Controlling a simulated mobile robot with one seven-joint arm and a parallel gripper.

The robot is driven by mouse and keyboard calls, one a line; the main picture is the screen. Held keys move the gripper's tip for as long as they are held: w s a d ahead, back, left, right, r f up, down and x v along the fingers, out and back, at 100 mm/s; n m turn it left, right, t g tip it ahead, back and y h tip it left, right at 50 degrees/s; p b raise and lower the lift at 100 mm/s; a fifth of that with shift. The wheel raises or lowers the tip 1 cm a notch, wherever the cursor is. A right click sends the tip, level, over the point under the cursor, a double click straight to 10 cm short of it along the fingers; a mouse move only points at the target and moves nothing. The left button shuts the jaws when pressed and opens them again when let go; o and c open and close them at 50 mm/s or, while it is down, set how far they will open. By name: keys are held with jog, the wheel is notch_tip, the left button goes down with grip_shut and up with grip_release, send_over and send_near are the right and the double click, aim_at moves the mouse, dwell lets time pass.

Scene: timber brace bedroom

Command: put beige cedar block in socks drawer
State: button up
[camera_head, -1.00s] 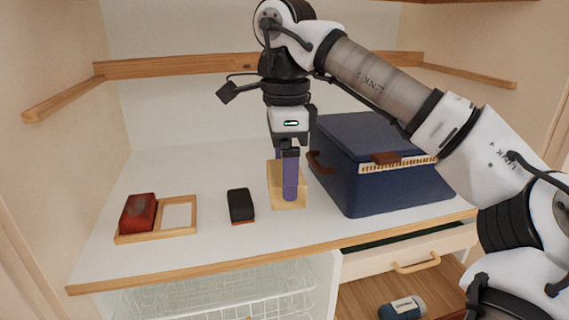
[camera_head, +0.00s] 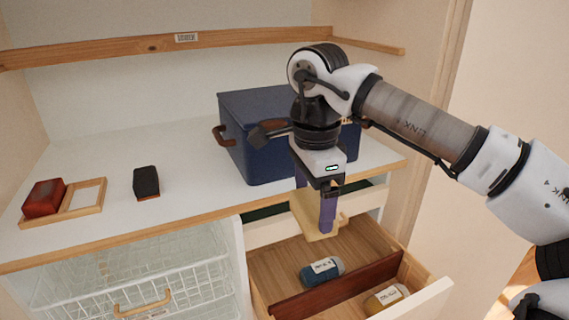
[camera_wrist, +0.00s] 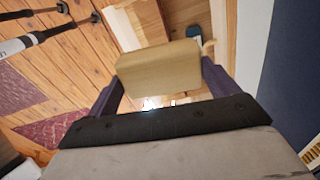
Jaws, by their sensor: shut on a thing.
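The beige cedar block (camera_head: 304,214) is held between the purple fingers of my gripper (camera_head: 326,212), which is shut on it. In the wrist view the block (camera_wrist: 158,70) spans the gap between the fingers. In the head view the block is above the back part of the open drawer (camera_head: 288,258), in front of the shelf edge. The drawer has a wooden floor and a red-brown divider (camera_head: 338,288). A blue rolled item with a label (camera_head: 322,270) lies behind the divider, and a yellow one (camera_head: 386,298) lies in front of it.
A dark blue box (camera_head: 240,130) stands on the white shelf (camera_head: 190,190) behind my gripper. A wire basket (camera_head: 150,280) is left of the drawer.

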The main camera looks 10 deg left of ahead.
aim_at(336, 235)
jog(key=shift+n, duration=0.5)
jog(key=d+f, duration=0.1)
jog(key=f, duration=0.1)
jog(key=s+d+f, duration=0.1)
jog(key=f, duration=0.1)
jog(key=s+d+f, duration=0.1)
jog(key=d+f, duration=0.1)
jog(key=shift+s, duration=0.1)
jog(key=shift+s+d+f+b, duration=0.15)
jog(key=shift+d+f+b, duration=0.05)
jog(key=shift+f+b, duration=0.25)
notch_tip(336, 235, down, 10)
jog(key=b, duration=0.6)
jog(key=shift+r, duration=0.2)
jog(key=shift+f, duration=0.1)
